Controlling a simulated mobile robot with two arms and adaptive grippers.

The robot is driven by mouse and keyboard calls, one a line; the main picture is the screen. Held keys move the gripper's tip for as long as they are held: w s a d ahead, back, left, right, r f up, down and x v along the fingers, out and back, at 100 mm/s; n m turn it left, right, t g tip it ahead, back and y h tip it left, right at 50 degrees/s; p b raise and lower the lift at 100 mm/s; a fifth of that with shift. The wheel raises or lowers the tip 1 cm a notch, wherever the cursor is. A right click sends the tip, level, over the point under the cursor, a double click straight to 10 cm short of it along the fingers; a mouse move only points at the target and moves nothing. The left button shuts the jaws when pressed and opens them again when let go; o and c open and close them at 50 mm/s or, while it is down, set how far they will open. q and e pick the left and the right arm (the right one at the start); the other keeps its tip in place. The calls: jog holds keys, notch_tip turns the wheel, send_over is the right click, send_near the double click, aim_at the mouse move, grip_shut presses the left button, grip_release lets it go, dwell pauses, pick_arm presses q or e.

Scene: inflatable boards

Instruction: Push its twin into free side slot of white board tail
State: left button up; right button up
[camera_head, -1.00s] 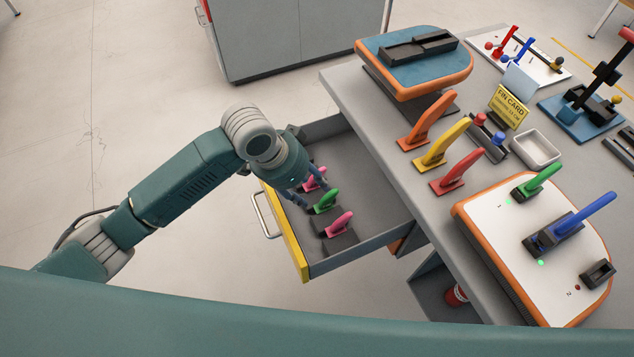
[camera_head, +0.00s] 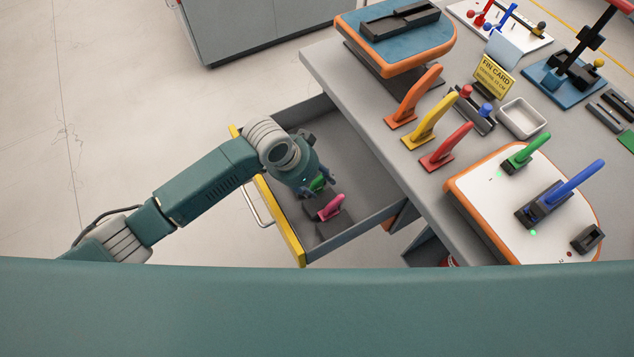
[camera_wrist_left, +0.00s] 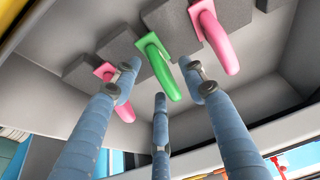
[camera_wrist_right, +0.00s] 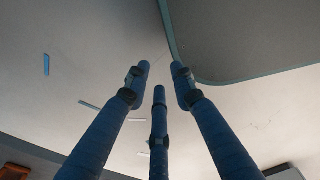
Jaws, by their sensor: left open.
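The white board tail (camera_head: 480,196) with an orange rim lies on the bench. A green fin (camera_head: 525,152) stands in one side slot and a blue fin (camera_head: 570,185) in the middle slot. The other side slot (camera_head: 587,239) is a black block with nothing in it. A matching green fin (camera_head: 317,184) stands in the open drawer, with a pink fin (camera_head: 331,208) beside it. My left gripper (camera_head: 318,178) is open just over this green fin. In the left wrist view the green fin (camera_wrist_left: 165,75) shows between the spread fingers. My right gripper (camera_wrist_right: 160,80) is open and empty.
The drawer (camera_head: 345,165) has grey walls and a yellow front (camera_head: 282,222). Orange (camera_head: 414,95), yellow (camera_head: 431,120) and red (camera_head: 447,147) fins stand on the bench. A blue board tail (camera_head: 395,55) lies behind them. Another pink fin (camera_wrist_left: 118,105) shows in the left wrist view.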

pick_arm(q)
jog(key=shift+w+d+f, duration=0.15)
jog(key=shift+f, duration=0.45)
grip_shut()
jog(key=shift+r, duration=0.15)
